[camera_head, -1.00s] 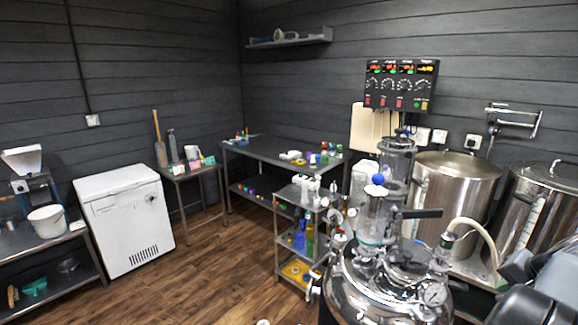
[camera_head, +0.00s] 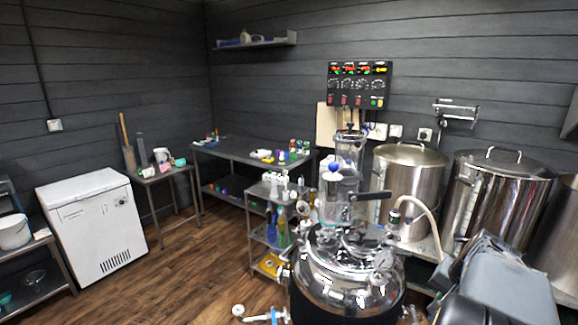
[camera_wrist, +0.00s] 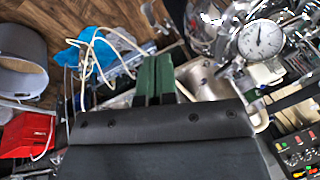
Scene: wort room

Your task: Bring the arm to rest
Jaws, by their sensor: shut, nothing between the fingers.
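My gripper (camera_wrist: 154,80) shows in the wrist view as two dark green fingers side by side, shut with nothing between them. It points over a cluttered area beside shiny metal equipment. My arm (camera_head: 505,280), grey and black, fills the lower right corner of the head view, close to the camera. Its fingertips cannot be made out there.
A steel vessel with glass column (camera_head: 345,275) stands close in front, left of my arm. Steel kettles (camera_head: 408,175) stand behind. A pressure gauge (camera_wrist: 261,40), blue item (camera_wrist: 98,45) and red item (camera_wrist: 22,134) lie around my gripper's view. Open wooden floor (camera_head: 185,265) lies left.

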